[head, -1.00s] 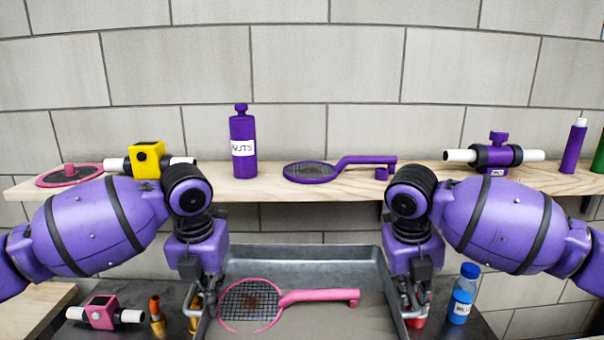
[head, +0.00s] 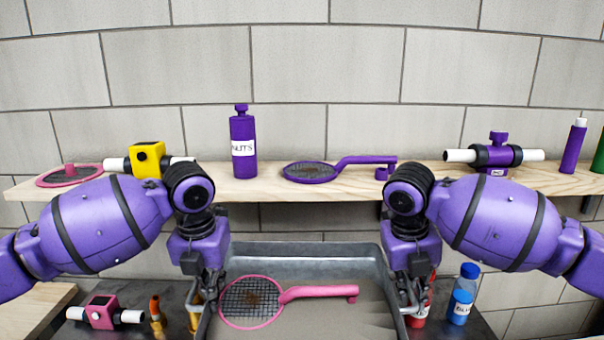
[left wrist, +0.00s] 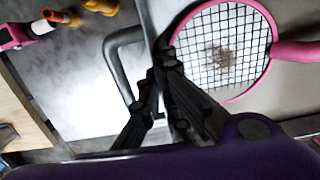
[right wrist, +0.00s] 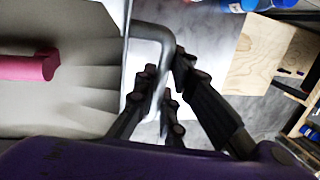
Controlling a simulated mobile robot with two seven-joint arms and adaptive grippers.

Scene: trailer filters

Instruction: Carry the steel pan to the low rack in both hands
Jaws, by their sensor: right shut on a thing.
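The steel pan (head: 310,252) is a wide grey tray in front of me with a pink mesh strainer (head: 252,302) lying in it. My right gripper (head: 412,300) is at the pan's right side. In the right wrist view its fingers (right wrist: 160,105) are shut on the pan's right handle (right wrist: 158,35). My left gripper (head: 208,298) is at the left side. In the left wrist view its fingers (left wrist: 160,85) are close together by the left handle (left wrist: 118,65), but whether they clamp it is unclear. I cannot identify the low rack for certain.
A wooden shelf (head: 265,190) behind the pan holds a purple bottle (head: 243,145), a purple strainer (head: 310,172) and valve-like parts. A blue bottle (head: 461,295) stands right of the pan, a pink part (head: 100,312) left. A pale wooden surface (head: 30,310) is far left.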

